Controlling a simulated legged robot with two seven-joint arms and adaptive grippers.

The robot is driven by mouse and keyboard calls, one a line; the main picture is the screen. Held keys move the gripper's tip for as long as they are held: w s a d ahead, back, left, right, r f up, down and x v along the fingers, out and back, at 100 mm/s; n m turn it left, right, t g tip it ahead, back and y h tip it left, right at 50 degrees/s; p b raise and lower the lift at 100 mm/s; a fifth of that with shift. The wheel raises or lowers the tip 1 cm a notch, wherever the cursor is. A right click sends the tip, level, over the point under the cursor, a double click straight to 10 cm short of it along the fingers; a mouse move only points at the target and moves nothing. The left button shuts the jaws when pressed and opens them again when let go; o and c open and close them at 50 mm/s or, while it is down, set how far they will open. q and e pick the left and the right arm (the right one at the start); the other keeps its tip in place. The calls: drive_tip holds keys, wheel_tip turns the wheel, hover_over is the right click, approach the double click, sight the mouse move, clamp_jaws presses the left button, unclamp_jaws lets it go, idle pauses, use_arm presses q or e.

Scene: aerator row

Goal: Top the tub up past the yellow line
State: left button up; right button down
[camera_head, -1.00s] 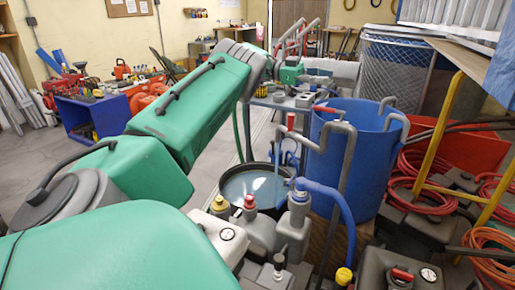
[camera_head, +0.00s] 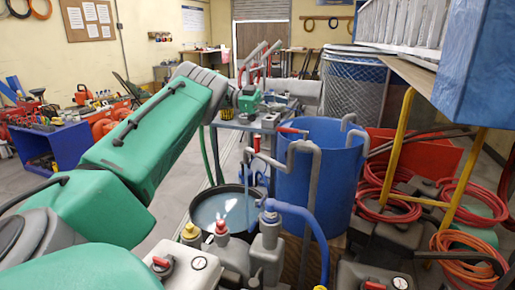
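A black round tub (camera_head: 193,215) holds pale blue water (camera_head: 215,209) and stands on the floor left of the blue barrel. A pale streak runs down at the tub's right side and looks like falling water. No yellow line is discernible in the tub. A grey pipe with red levers (camera_head: 293,130) rises beside the tub and barrel. My green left arm reaches in from the left, past and above the tub. My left gripper (camera_head: 249,100) appears small at the arm's far end, against the bench; its fingers are not clear. My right gripper is not in view.
A blue barrel (camera_head: 320,185) stands right of the tub. Grey pump units with red and yellow caps and a blue hose (camera_head: 308,222) crowd the front. A yellow frame (camera_head: 400,130) and coiled red hoses (camera_head: 390,208) fill the right. Open floor lies left of the tub.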

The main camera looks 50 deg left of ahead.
sight(279, 129)
use_arm(q)
drive_tip(key=s+a+f+m+t+y+p, duration=0.25)
drive_tip(key=s+a+f+m+y, duration=0.3)
drive_tip(key=s, duration=0.45)
drive_tip(key=shift+n+h, duration=0.25)
drive_tip(key=shift+n, duration=0.2)
drive_tip(key=b+x, duration=0.1)
drive_tip(key=x, duration=1.2)
drive_tip(key=shift+w+a+f, duration=0.1)
drive_tip(key=shift+w+f, duration=0.05)
drive_tip(key=shift+w, duration=0.15)
clamp_jaws()
